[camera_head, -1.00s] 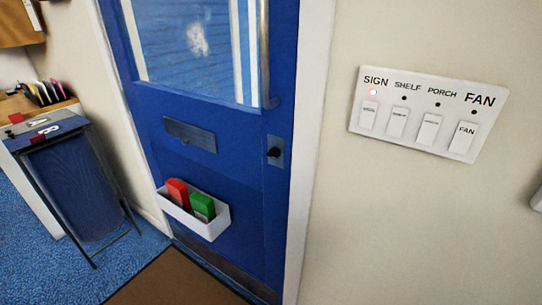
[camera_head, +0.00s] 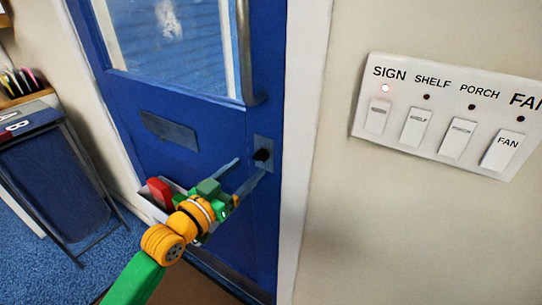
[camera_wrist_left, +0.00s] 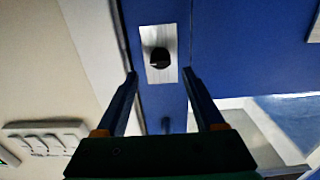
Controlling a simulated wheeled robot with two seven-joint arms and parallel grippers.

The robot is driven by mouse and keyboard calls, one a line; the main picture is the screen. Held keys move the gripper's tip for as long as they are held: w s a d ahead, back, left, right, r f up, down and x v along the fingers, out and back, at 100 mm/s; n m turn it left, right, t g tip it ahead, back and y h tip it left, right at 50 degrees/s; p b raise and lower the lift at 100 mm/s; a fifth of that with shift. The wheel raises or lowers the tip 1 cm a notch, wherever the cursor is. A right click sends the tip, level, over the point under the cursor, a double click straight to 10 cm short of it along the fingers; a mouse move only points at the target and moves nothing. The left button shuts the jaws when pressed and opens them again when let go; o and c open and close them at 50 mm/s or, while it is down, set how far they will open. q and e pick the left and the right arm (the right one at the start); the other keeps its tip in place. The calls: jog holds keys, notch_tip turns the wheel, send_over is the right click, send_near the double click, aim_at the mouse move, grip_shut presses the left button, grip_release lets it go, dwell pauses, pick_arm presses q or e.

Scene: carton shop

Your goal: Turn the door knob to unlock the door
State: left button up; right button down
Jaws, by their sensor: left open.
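The blue door (camera_head: 190,100) fills the middle of the head view. Its small black knob (camera_head: 262,155) sits on a grey metal plate (camera_head: 265,143) near the door's right edge. My left gripper (camera_head: 252,172) is open, its two fingers pointing at the door just below and left of the knob. In the left wrist view the knob (camera_wrist_left: 160,57) on its pale plate lies ahead of the open fingers (camera_wrist_left: 158,78), apart from them, with nothing held. My right gripper is not in view.
A white switch panel (camera_head: 447,112) is on the wall at right, with the SIGN light lit red. A white bin with a red block (camera_head: 160,192) hangs on the door, partly hidden by my arm. A vertical handle (camera_head: 245,50) runs above the knob. A desk stands at left.

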aim_at(257, 159)
pick_arm(q)
jog(key=x, duration=0.5)
grip_shut()
